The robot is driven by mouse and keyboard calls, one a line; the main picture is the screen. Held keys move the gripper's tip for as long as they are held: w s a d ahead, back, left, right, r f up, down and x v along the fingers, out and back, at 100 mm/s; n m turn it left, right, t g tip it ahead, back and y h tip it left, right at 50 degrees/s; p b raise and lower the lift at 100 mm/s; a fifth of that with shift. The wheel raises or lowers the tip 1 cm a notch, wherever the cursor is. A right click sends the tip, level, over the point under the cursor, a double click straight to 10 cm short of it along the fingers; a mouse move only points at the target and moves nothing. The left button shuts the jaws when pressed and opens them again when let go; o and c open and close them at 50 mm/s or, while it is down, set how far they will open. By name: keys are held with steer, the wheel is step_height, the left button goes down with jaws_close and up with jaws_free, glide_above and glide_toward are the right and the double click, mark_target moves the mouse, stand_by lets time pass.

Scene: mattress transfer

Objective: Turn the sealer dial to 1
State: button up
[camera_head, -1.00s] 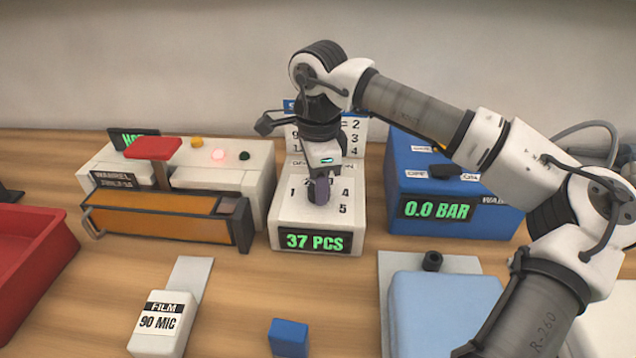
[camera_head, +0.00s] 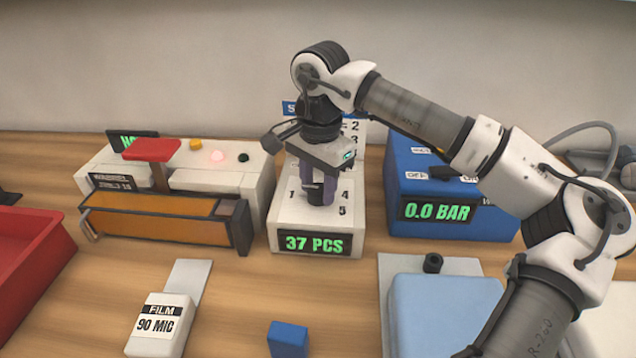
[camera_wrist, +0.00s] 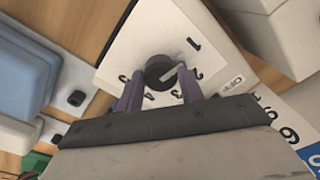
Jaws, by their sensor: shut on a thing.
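The sealer dial (camera_wrist: 159,71) is a dark round knob on the white top of a box (camera_head: 350,215) with printed numerals and a green "37 PCS" display. My gripper (camera_head: 320,190) reaches down onto it from above and is shut on it. In the wrist view its two purple-grey fingers stand on either side of the knob. A pale pointer bar on the knob points right there, and the numeral 1 stands up and to the right of the knob. In the head view the fingers mostly hide the dial, so its setting cannot be read there.
A sealing machine (camera_head: 200,180) with a red handle and orange front stands left of the dial box. A blue "0.0 BAR" unit (camera_head: 460,218) stands close on its right. A film block (camera_head: 160,325), a small blue block (camera_head: 288,338) and a red tray (camera_head: 30,250) lie nearer.

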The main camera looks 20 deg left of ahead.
mark_target(319, 189)
stand_by(0.4)
steer(key=o, duration=1)
steer(key=shift+r, duration=0.1)
step_height(319, 189, up, 14)
steer(key=shift+d+f, duration=0.15)
